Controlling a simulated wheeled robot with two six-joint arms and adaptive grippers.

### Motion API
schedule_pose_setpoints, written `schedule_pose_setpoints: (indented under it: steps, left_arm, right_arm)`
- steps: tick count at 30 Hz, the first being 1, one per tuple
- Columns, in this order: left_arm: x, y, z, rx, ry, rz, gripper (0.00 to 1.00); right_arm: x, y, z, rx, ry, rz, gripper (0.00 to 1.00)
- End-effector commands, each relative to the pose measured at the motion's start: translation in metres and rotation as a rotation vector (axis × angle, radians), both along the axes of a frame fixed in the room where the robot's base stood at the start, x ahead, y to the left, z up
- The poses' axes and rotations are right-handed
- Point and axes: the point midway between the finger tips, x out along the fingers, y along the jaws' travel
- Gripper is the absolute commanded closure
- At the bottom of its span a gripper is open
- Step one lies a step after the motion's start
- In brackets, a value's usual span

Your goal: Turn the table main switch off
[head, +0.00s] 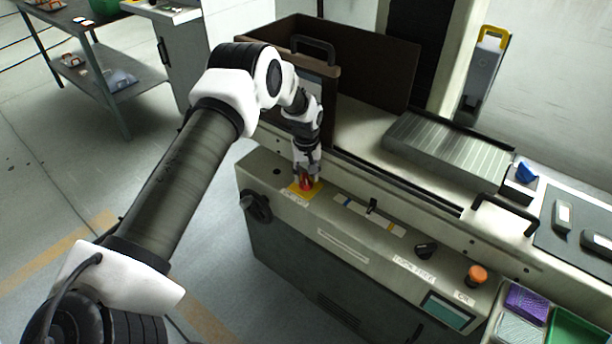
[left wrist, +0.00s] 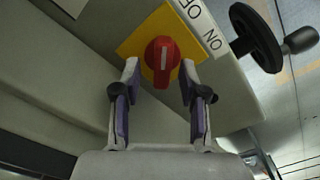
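The table main switch is a red rotary knob (left wrist: 162,62) on a yellow plate (left wrist: 133,44), with a white ON/OFF label (left wrist: 200,22) beside it in the left wrist view. The knob also shows in the head view (head: 306,184), on top of the grey control panel, partly covered by my left gripper. My left gripper (left wrist: 160,80) is open, its two fingers on either side of the knob's near part. I cannot tell whether the fingers touch it. My right gripper is not in view.
A black handwheel (head: 257,206) sits on the panel's left end. A small black lever (head: 372,206), a black knob (head: 425,250) and an orange button (head: 476,275) stand to the right on the panel. A dark-framed door with a handle (head: 313,46) rises behind my left gripper.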

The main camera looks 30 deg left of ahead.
Motion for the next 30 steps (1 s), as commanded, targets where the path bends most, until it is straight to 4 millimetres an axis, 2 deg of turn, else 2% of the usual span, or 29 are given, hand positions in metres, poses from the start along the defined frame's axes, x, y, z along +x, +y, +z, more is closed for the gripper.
schedule_pose_setpoints:
  steps: [7,10,14,22,25,30]
  left_arm:
    - [-0.003,-0.001,-0.002,-0.002,0.008,-0.001,0.56]
    - [-0.002,-0.001,0.005,-0.002,0.008,-0.001,0.56]
    - [-0.002,-0.001,0.03,-0.001,0.006,-0.001,0.56]
    - [-0.001,0.0,0.097,-0.002,0.004,-0.001,0.56]
    - [-0.001,0.0,0.111,-0.002,0.005,0.0,0.56]
    - [-0.002,0.0,0.118,-0.002,0.008,0.0,0.56]
  right_arm:
    - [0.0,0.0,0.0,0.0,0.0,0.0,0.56]
    - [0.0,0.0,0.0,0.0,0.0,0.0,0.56]
    - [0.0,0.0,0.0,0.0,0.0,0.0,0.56]
    - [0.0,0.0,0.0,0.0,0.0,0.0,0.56]
    - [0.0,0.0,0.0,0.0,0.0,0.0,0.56]
    - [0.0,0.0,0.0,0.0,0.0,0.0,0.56]
